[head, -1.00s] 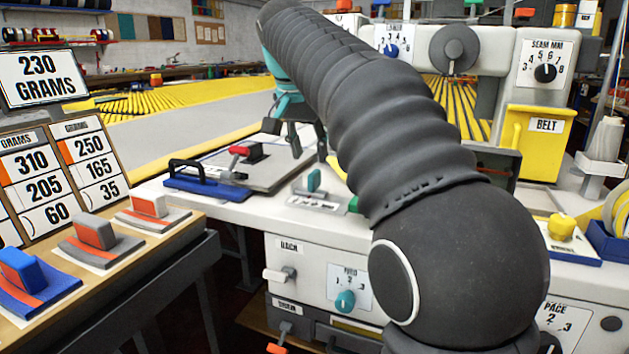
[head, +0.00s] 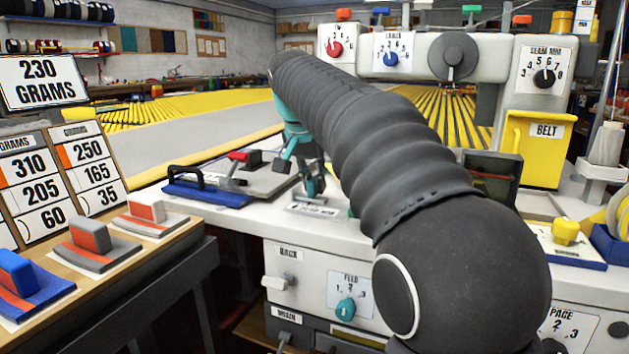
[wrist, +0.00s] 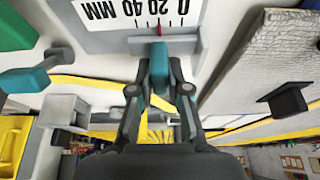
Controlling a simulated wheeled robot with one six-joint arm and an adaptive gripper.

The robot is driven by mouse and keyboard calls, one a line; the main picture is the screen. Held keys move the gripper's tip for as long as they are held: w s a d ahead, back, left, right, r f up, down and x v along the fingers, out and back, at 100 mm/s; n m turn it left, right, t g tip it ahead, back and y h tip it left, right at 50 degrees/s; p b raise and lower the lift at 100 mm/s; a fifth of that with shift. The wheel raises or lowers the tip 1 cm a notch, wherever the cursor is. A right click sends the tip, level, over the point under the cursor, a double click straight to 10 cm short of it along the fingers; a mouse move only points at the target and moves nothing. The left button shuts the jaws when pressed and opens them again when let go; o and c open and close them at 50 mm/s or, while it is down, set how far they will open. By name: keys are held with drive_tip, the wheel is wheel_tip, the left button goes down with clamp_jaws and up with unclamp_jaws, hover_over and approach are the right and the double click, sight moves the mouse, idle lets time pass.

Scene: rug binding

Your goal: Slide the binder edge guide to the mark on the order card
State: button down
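The binder edge guide's teal knob (wrist: 160,68) stands on a slotted plate with a scale (wrist: 125,14) in the wrist view. The scale reads 0, 20, 40 MM, upside down here. A small red pointer (wrist: 158,30) lies close to the 20. My gripper (wrist: 160,66) has one finger on each side of the knob, with narrow gaps showing; it looks open around it. In the head view my gripper (head: 313,190) is down at the guide plate (head: 312,209), hiding most of the knob. I cannot make out an order card for this guide.
A blue tool with a black handle (head: 205,188) and a red-handled clamp (head: 240,158) are left of the gripper. A dark box (head: 490,178) stands to the right. The dial panel (head: 350,292) is below.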

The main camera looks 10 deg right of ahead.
drive_tip(key=shift+w+a+r+p, duration=0.2)
drive_tip(key=shift+a+p, duration=0.05)
drive_tip(key=shift+p, duration=0.4)
drive_tip(key=shift+w+a+f, duration=0.1)
drive_tip(key=shift+a, duration=0.05)
drive_tip(key=shift+f, duration=0.1)
drive_tip(key=c, duration=1.1)
unclamp_jaws()
drive_tip(key=v, duration=1.2)
drive_tip(key=shift+w, duration=0.1)
